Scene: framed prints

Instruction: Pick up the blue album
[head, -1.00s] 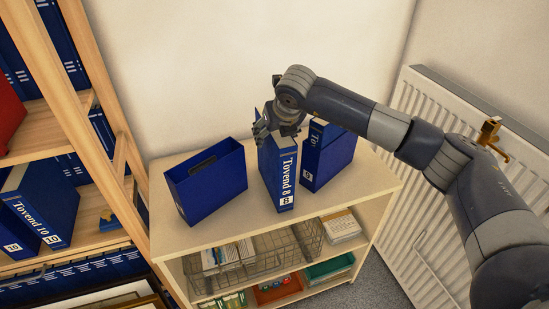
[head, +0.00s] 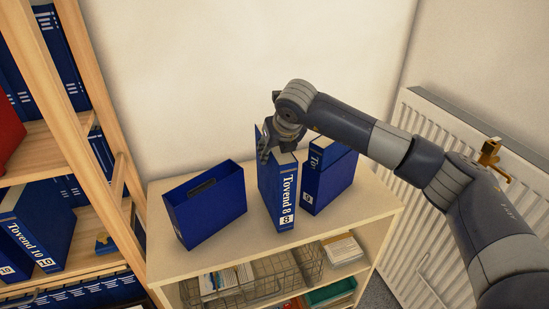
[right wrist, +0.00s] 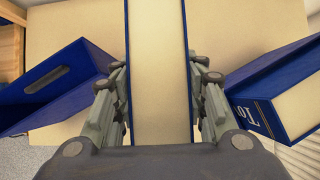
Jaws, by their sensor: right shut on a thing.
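The blue album (head: 284,200), with a cream page block and "Tovend 8" on its spine, stands upright between two other blue items on the low cabinet. My right gripper (head: 280,142) is over its top from above and shut on it. In the right wrist view the album's cream top (right wrist: 157,60) lies between the two finger pads of the gripper (right wrist: 157,100). The fingers hide part of its sides. I cannot tell whether its base is clear of the cabinet top. My left gripper is out of view.
An open blue box (head: 207,205) stands left of the album, and another blue album (head: 328,180) stands close on its right. The pale cabinet (head: 375,205) has free room at its right end. A wooden shelf (head: 88,140) is at left and a radiator (head: 440,125) at right.

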